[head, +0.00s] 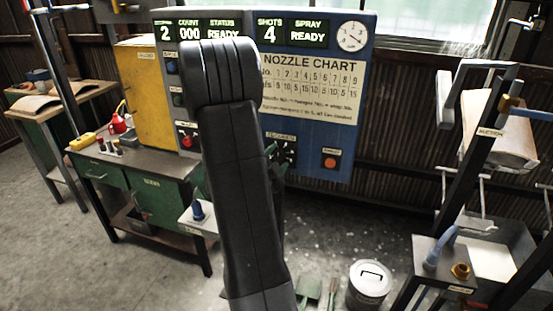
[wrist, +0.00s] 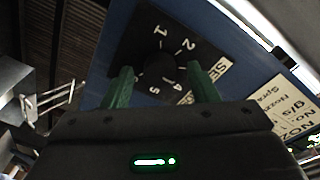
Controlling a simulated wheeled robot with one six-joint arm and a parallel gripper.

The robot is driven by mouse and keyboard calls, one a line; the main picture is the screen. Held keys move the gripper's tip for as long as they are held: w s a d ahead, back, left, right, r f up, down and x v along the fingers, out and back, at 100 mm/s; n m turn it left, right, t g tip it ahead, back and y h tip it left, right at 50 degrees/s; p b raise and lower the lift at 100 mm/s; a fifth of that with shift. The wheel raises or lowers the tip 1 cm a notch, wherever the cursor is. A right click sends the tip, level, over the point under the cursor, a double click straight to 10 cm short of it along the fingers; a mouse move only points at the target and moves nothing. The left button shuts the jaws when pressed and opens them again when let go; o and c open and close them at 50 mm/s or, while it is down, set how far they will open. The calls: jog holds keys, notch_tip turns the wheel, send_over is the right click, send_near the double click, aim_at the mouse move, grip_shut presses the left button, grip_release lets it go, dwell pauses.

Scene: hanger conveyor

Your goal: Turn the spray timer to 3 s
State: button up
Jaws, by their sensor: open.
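The spray timer is a black dial plate with pale numbers on the blue panel. In the wrist view its round black knob (wrist: 159,66) sits in the middle of the plate. The numbers 1, 2, 4 and 5 show around it; I cannot make out the 3 or where the knob points. My gripper (wrist: 160,69) is open, its two green fingers on either side of the knob. I cannot tell whether they touch it. In the head view my arm hides the gripper and most of the dial.
The blue panel (head: 335,160) carries displays, a nozzle chart (head: 311,88) and a red button (head: 330,162). A green workbench (head: 150,200) stands to the left. A lidded bucket (head: 369,283) is on the floor. A dark frame with a tray (head: 500,250) stands at right.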

jog(key=c, duration=1)
jog(key=shift+o, duration=0.2)
jog(key=shift+f+n+b, duration=0.2)
jog(key=shift+n+b, duration=0.5)
jog(key=shift+b, duration=0.05)
jog(key=shift+r+n+b, duration=0.15)
jog(key=shift+n+b, duration=0.55)
jog(key=shift+n, duration=0.9)
jog(key=o, duration=1)
jog(key=shift+c, duration=0.2)
jog(key=shift+s+a, duration=0.1)
jog(key=b+v, duration=0.2)
jog(key=v, duration=1.1)
jog(key=shift+s+b, duration=0.3)
jog(key=shift+b, duration=0.05)
